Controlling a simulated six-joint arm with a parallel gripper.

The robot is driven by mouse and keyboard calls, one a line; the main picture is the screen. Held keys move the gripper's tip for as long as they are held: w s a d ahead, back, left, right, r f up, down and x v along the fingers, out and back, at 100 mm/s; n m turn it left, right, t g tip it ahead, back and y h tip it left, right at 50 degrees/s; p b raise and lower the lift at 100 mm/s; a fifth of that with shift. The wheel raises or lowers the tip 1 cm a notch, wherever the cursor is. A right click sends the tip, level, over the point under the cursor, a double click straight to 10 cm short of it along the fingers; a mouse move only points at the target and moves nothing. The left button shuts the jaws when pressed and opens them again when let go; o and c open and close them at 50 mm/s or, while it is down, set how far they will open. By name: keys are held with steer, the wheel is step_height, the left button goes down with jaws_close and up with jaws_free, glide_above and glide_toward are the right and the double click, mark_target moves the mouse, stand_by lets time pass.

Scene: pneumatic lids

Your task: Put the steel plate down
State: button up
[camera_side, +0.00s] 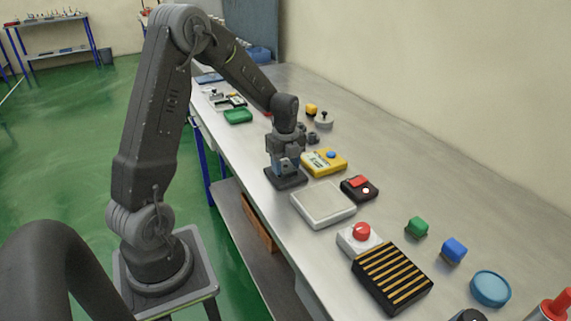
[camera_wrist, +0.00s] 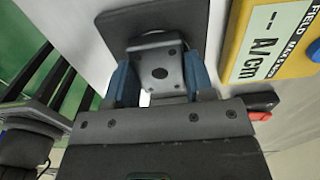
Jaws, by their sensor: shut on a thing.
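My gripper (camera_wrist: 158,82) has blue fingers shut on a grey metal block (camera_wrist: 158,70) with a dark central hole and small screws. Just below the block is a dark square plate (camera_wrist: 108,32), which looks like the steel plate; whether the two are joined is hidden. In the side view my gripper (camera_side: 286,164) points down over the dark plate (camera_side: 290,182), near the left edge of the bench. The plate looks level and on or very close to the bench top; I cannot tell if it touches.
A yellow meter (camera_side: 324,163) stands close to the right of the plate. A pale square pad (camera_side: 323,204) lies in front, bare. Nearby are a black box with a red switch (camera_side: 359,187), a red button box (camera_side: 360,238) and a striped black block (camera_side: 392,278).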

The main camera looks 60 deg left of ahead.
mark_target(286, 166)
steer(key=shift+f, duration=0.15)
steer(key=o, duration=1.2)
steer(key=shift+c, duration=0.2)
step_height(286, 166, up, 12)
steer(key=s+d+r+n+t, duration=0.1)
steer(key=s+d+r+n, duration=0.25)
steer(key=d, duration=0.35)
steer(key=s+d+r+n+t, duration=0.2)
steer(key=s+d+r+n, duration=0.1)
steer(key=d+n, duration=0.25)
steer(key=s+d+n+t, duration=0.2)
steer(key=s+d+n, duration=0.7)
steer(key=s, duration=0.1)
steer(key=shift+f+t, duration=0.25)
steer(key=shift+t, duration=0.05)
